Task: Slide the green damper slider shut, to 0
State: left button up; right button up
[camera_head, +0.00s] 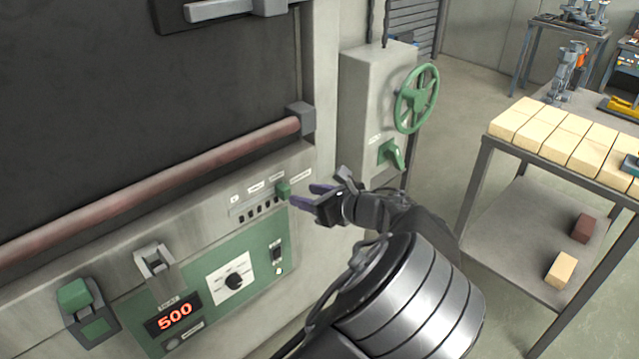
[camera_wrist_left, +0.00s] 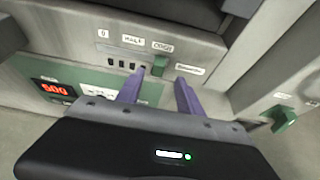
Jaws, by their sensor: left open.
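The green damper slider (camera_head: 284,190) is a small block in a slotted plate on the grey furnace front, at the right end of its slot. In the left wrist view the slider (camera_wrist_left: 159,66) stands below the OPEN label, with the HALF and 0 labels further left. My left gripper (camera_head: 308,196) is open and empty, just right of the slider in the head view. In the left wrist view its two purple fingers (camera_wrist_left: 157,82) point at the panel, with the slider ahead, between their lines. I see no clear contact. My right gripper is not in view.
A reddish bar (camera_head: 170,180) runs across the furnace above the slider. Below are a green panel with a dial (camera_head: 234,281) and a red 500 display (camera_head: 175,317). A grey box with a green handwheel (camera_head: 416,98) and lever stands right. A brick-topped table (camera_head: 480,180) stands further right.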

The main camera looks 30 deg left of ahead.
aim_at(288, 191)
pick_arm(q)
jog(key=shift+a, duration=0.1)
jog(key=x, duration=0.7)
jog(key=shift+a+f, duration=0.15)
jog(key=shift+a, duration=0.2)
jog(key=shift+c, duration=0.4)
grip_shut()
dwell(1.0)
